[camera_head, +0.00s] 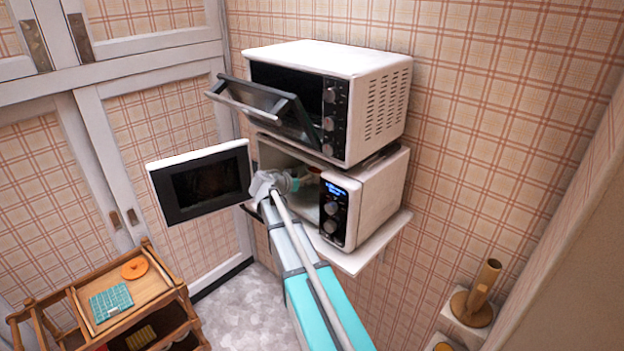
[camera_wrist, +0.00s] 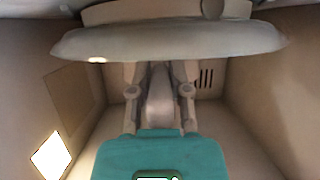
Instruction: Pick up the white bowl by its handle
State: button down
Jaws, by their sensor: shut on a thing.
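My gripper (camera_wrist: 160,68) reaches forward inside the open lower microwave (camera_head: 380,196). In the wrist view its fingers run up to a wide, pale bowl (camera_wrist: 170,40) across the top and are shut on it. The fingertips are hidden under the bowl's near edge, so the exact grip point on the handle cannot be seen. In the head view my arm covers most of the opening, and the bowl cannot be made out clearly there.
The microwave's door (camera_head: 160,192) stands open to the left. A toaster oven (camera_head: 385,100) with its door tilted down sits on top. The inner walls are close around the gripper. A wooden cart (camera_head: 75,305) stands at lower left.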

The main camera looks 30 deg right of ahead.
jog(key=shift+r+p, duration=0.45)
jog(key=shift+r, duration=0.05)
jog(key=shift+r+p, duration=1.5)
jog(key=a, duration=0.1)
jog(key=s+a, duration=0.1)
jog(key=a, duration=0.1)
jog(key=shift+s+a+f, duration=0.15)
jog(key=shift+s+f, duration=0.05)
jog(key=shift+f, duration=0.05)
jog(key=s+a, duration=0.5)
jog(key=a, duration=0.8)
jog(key=shift+a, duration=0.15)
jog(key=shift+s, duration=0.15)
